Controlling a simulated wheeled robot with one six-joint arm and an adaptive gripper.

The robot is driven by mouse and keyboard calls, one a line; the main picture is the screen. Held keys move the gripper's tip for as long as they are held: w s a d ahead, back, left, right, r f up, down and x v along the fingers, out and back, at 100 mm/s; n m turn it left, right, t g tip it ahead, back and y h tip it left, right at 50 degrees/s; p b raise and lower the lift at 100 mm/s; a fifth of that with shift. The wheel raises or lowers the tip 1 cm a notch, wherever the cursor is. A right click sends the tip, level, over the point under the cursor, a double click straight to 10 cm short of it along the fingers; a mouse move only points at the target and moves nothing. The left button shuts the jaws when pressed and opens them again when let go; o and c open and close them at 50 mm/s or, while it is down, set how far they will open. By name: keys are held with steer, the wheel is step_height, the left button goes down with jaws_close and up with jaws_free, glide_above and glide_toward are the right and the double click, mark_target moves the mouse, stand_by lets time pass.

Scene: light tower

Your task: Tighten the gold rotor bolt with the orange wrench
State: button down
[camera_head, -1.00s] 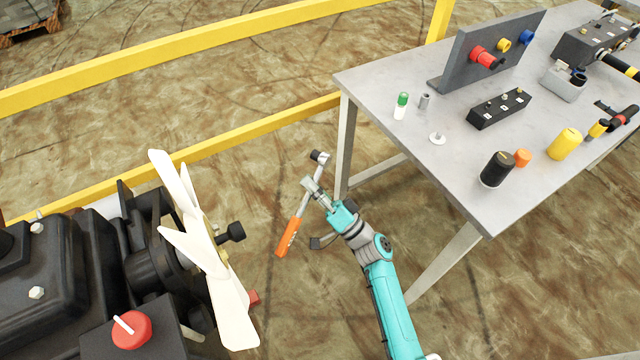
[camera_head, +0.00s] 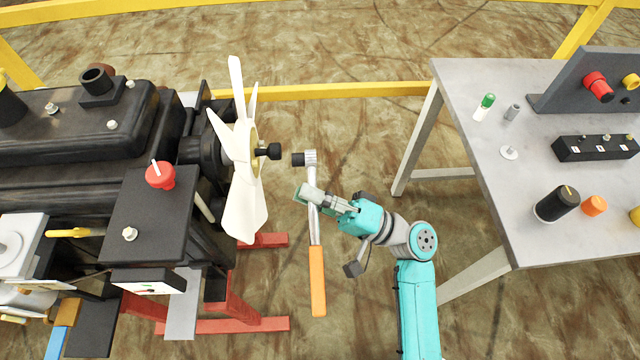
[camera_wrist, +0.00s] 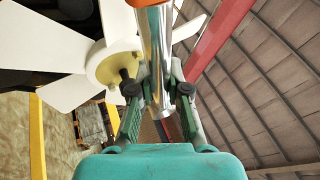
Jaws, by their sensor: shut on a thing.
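The wrench (camera_head: 317,280) has an orange handle, a chrome shaft and a black socket on its head. My gripper (camera_head: 313,197) is shut on the chrome shaft, between head and handle. In the wrist view the shaft (camera_wrist: 155,50) runs between the fingers (camera_wrist: 158,92). The white rotor (camera_head: 243,150) has a gold hub (camera_head: 255,148) with a black piece (camera_head: 270,152) sticking out to the right. The socket faces this piece, at nearly the same height in the picture, with a small gap between them. The hub also shows in the wrist view (camera_wrist: 112,68). I cannot make out a separate gold bolt.
The black engine (camera_head: 90,150) stands on a red frame (camera_head: 240,322) at the left. A grey table (camera_head: 480,100) with several parts stands at the right. A yellow rail (camera_head: 330,91) runs behind. Floor is open between engine and table.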

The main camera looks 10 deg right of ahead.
mark_target(249, 192)
stand_by(0.4)
steer(key=w+a+f+n+g+y, duration=0.1)
steer(key=w+a+f+n+g, duration=0.2)
steer(key=n+g, duration=0.6)
steer(key=a+f+n, duration=0.1)
steer(key=a+n, duration=0.1)
steer(key=n, duration=0.3)
steer(key=shift+n+g+y, duration=0.3)
steer(key=shift+g, duration=0.1)
steer(key=shift+w, duration=0.1)
steer(key=shift+a, duration=0.7)
stand_by(1.0)
